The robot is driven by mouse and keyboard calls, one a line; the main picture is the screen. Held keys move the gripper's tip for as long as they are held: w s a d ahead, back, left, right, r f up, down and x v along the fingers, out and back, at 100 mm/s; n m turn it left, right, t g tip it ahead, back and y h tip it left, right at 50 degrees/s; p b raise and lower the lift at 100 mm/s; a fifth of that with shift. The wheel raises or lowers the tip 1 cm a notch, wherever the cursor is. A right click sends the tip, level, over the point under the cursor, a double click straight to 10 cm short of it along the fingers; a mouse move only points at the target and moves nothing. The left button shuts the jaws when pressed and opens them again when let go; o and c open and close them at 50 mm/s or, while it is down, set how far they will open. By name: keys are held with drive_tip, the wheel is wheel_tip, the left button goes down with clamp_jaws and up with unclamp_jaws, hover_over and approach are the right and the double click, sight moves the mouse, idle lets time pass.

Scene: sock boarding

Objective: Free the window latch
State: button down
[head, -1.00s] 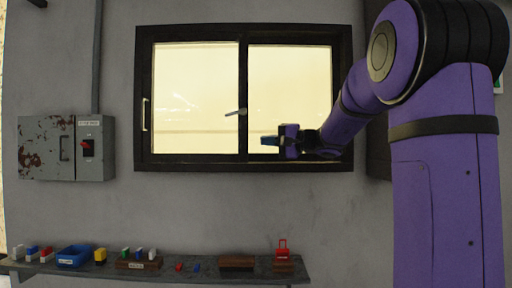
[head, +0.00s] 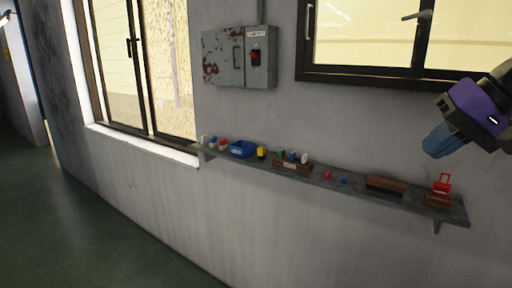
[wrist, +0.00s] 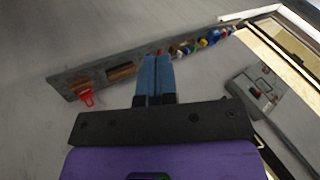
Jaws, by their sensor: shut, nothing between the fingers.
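The window latch (head: 417,16) is a small pale lever on the dark middle bar of the window (head: 380,74), at the top right of the head view. It lies slightly tilted, close to level. My gripper (head: 437,143) is below and right of the latch, apart from it, with its blue fingers slanting down and left above the shelf. In the wrist view its blue fingers (wrist: 154,72) are together and empty. The latch does not show clearly in the wrist view.
A shelf (head: 405,196) under the window holds small coloured items, a blue bin (head: 242,149), wooden blocks (head: 386,184) and a red looped item (head: 442,184). A grey switch box (head: 238,57) is on the wall. Another window (head: 148,133) is at left. Floor is clear at lower left.

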drive_tip(key=s+d+f+n+h, duration=0.1)
drive_tip(key=s+f+h, duration=0.3)
drive_tip(key=s, duration=0.4)
drive_tip(key=shift+f+n, duration=0.7)
drive_tip(key=c, duration=1.7)
unclamp_jaws()
drive_tip(key=shift+s+d+f+h, duration=0.2)
drive_tip(key=shift+s+h, duration=0.05)
drive_tip(key=shift+h, duration=0.15)
drive_tip(key=shift+c, duration=0.2)
drive_tip(key=o, duration=0.6)
drive_tip(key=shift+s+d+f, duration=0.1)
drive_tip(key=shift+s, duration=0.05)
drive_tip(key=n+t+h, duration=1)
drive_tip(key=n, duration=0.5)
approach(411, 17)
drive_tip(key=x, duration=1)
drive_tip(key=shift+w+d, duration=0.1)
drive_tip(key=shift+w, duration=0.2)
